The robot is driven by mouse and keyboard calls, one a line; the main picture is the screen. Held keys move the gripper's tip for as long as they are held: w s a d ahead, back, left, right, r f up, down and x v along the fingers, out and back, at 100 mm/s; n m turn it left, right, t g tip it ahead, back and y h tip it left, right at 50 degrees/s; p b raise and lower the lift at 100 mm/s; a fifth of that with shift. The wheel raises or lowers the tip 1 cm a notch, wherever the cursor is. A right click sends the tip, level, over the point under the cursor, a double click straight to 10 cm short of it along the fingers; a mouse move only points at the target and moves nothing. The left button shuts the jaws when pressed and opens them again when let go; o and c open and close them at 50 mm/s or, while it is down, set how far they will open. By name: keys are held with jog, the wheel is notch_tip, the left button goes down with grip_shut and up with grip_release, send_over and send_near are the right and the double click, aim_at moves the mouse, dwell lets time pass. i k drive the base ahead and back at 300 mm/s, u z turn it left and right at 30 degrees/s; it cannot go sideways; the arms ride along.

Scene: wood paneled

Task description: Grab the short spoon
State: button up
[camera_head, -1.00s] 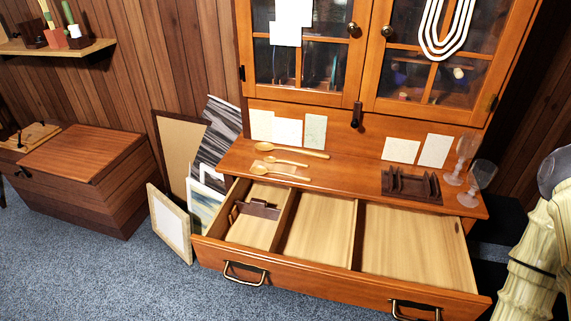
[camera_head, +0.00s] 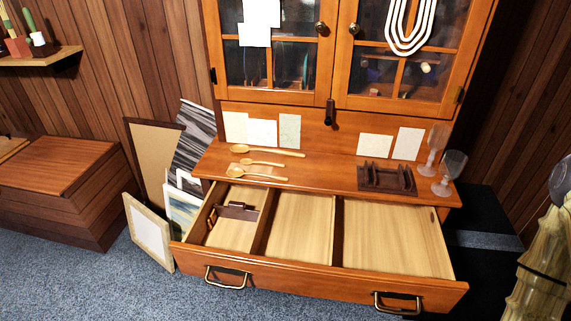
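Three wooden spoons lie on the cabinet ledge, above the left part of the open drawer. The short spoon (camera_head: 262,163) is the middle one, its bowl to the left and its thin handle to the right. A longer spoon (camera_head: 270,152) lies behind it. Another spoon (camera_head: 258,175) with a larger bowl lies in front, near the ledge edge. The spoons lie close together. My gripper is not in view.
The open drawer (camera_head: 318,278) juts out below the ledge, with a small dark holder (camera_head: 238,211) in its left compartment. A dark rack (camera_head: 386,180) and two glasses (camera_head: 448,175) stand on the ledge's right. Picture frames (camera_head: 148,232) lean left of the cabinet. Carpet lies in front.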

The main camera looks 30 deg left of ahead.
aim_at(245, 162)
jog(key=z, duration=2.55)
jog(key=k, duration=2.4)
jog(key=u, duration=2.15)
